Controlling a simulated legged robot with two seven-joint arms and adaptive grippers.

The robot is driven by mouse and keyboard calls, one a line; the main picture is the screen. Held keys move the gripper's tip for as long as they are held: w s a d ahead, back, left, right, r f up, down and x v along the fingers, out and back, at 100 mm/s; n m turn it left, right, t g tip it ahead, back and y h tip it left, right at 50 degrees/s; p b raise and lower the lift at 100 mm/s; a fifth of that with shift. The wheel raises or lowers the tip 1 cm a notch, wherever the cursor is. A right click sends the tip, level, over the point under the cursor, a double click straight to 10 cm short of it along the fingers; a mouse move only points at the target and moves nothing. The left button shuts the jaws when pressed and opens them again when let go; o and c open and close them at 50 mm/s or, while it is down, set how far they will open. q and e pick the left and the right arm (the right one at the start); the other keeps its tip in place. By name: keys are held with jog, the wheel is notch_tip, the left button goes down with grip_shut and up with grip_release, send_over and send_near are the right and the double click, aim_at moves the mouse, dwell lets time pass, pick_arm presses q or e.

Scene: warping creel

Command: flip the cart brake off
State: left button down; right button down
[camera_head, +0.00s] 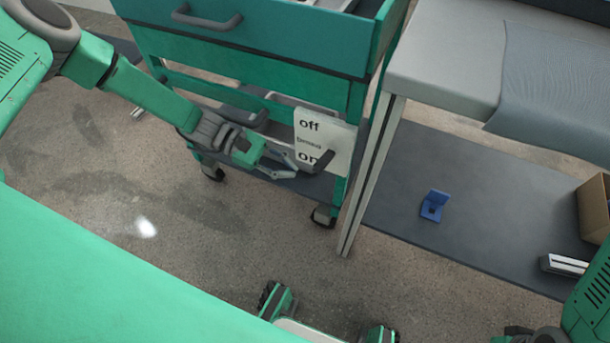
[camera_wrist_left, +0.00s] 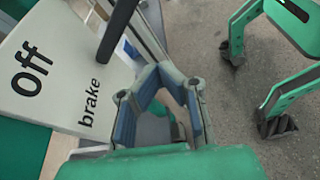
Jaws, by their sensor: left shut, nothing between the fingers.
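The white brake panel (camera_head: 325,139) is fixed on the lower right of the green cart. It reads "off" at the top and "on" at the bottom. The dark brake lever (camera_head: 322,160) sticks out beside the word "on". My left gripper (camera_head: 290,167) is shut and empty, just left of the panel's lower part. In the left wrist view the panel (camera_wrist_left: 60,60) shows "off" and "brake", and the black lever (camera_wrist_left: 118,30) stands beyond the gripper (camera_wrist_left: 160,80), apart from its fingers. My right gripper is out of view.
The green cart (camera_head: 250,48) stands on casters, with drawer handles on its front. A grey table (camera_head: 445,50) with a pale leg is close to its right. A blue bracket (camera_head: 434,205) and a cardboard box (camera_head: 593,208) rest on the lower shelf. Floor at left is clear.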

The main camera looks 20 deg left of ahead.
pick_arm(q)
jog(key=shift+w+f+p+v, duration=0.1)
jog(key=shift+w+v, duration=0.05)
jog(key=shift+v, duration=0.65)
jog(key=shift+w+f+p+v, duration=0.1)
jog(key=shift+w+v, duration=0.05)
jog(key=shift+v, duration=0.6)
jog(key=shift+w+p+v, duration=0.1)
jog(key=shift+w+v, duration=0.05)
jog(key=shift+v, duration=0.65)
jog(key=shift+a, duration=0.1)
jog(key=s+d+f+m+g+y+p, duration=0.1)
jog(key=s+d+m+g+y+p, duration=0.15)
jog(key=s, duration=0.45)
jog(key=s+d+f+m+g+y+p, duration=0.2)
jog(key=s+d+m+y+p, duration=0.15)
jog(key=s, duration=0.45)
jog(key=s+a+r+m+t+y+p, duration=0.4)
jog(key=s+a+r+m+y, duration=0.3)
jog(key=a+r+m+y, duration=0.1)
jog(key=shift+s+a+r+m+t+p, duration=0.4)
jog(key=shift+a+r+m, duration=0.4)
jog(key=shift+r+m, duration=0.25)
